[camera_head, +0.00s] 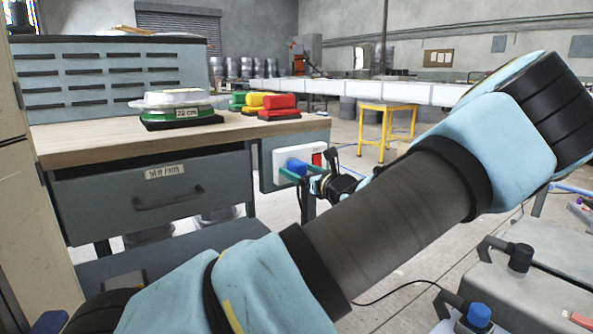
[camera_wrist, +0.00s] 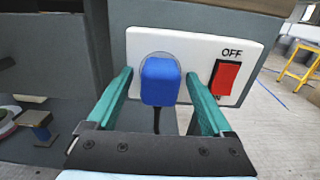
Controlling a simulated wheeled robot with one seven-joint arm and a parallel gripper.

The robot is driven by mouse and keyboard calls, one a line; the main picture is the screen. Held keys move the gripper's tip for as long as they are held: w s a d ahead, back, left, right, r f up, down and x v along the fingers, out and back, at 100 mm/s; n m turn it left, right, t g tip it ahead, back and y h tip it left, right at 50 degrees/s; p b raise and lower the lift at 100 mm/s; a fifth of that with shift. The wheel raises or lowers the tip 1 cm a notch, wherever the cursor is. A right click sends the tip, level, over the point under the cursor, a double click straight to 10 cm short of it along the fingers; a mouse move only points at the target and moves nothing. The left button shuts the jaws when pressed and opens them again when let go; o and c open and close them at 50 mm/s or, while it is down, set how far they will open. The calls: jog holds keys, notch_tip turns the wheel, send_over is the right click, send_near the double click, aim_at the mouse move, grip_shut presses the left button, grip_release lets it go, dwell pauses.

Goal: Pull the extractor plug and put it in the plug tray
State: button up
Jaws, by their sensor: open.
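The blue extractor plug (camera_wrist: 160,80) sits in the white socket plate (camera_wrist: 205,50) on the end of the workbench. Its dark cord hangs down below it. The plug also shows in the head view (camera_head: 297,166). My gripper (camera_wrist: 159,76) is open, with one green finger on each side of the plug and gaps visible between them. In the head view my gripper (camera_head: 300,174) is at the socket, partly hidden by my arm. A red switch (camera_wrist: 226,77) marked OFF at its top is right of the plug. I cannot identify the plug tray.
The wooden bench top (camera_head: 240,128) holds a green and white item (camera_head: 178,112) and red, yellow and green blocks (camera_head: 268,103). A grey cart (camera_head: 545,262) stands at the right. A yellow stand (camera_head: 385,120) is farther back. Open floor lies between bench and cart.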

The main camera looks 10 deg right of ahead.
aim_at(302, 171)
jog(key=shift+p, duration=0.3)
grip_shut()
dwell(0.7)
dwell(0.4)
jog(key=shift+p+v, duration=2.1)
jog(key=shift+v, duration=0.9)
